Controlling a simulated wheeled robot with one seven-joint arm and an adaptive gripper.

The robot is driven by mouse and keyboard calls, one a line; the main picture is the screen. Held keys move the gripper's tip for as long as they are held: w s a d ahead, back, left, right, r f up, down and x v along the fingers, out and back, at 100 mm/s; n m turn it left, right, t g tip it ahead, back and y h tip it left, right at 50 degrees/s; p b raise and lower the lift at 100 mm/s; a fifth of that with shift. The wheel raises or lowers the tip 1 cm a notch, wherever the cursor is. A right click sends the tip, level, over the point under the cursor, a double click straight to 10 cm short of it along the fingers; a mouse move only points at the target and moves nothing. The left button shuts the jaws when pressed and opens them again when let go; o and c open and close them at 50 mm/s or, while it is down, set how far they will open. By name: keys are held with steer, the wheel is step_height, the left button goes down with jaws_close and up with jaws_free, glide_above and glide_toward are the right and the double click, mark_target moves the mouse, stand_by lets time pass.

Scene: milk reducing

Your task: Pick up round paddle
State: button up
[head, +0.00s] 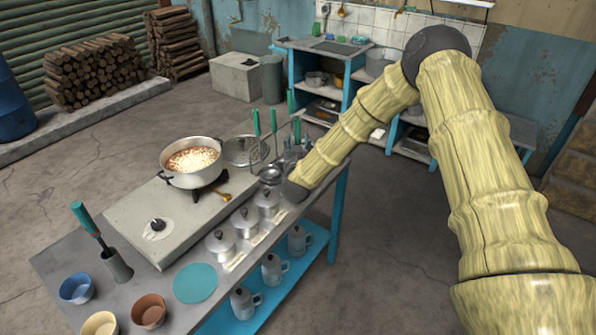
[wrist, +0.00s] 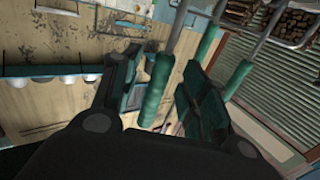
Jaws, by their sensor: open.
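Several green-handled utensils (head: 257,122) stand upright at the back right of the steel table in the head view. I cannot tell which is the round paddle, because their lower ends are partly hidden. My arm reaches down beside them from the right, and the gripper is hard to make out there. In the wrist view my gripper (wrist: 158,82) is open, with a dark finger on each side. One green handle (wrist: 154,92) shows in the gap between the fingers. Whether it touches either finger is unclear. Another green handle (wrist: 238,79) is beyond the right finger.
A pot of milk (head: 194,162) sits on the stove, with a glass lid (head: 246,150) behind. Lidded canisters (head: 220,245) line the front edge, with mugs (head: 272,270) below. Bowls (head: 149,311), a teal mat (head: 195,283) and another green-handled tool (head: 86,218) are at the near left.

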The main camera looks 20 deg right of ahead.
steer(key=shift+x, duration=1.1)
steer(key=shift+c, duration=0.4)
jaws_close()
steer(key=shift+r, duration=0.1)
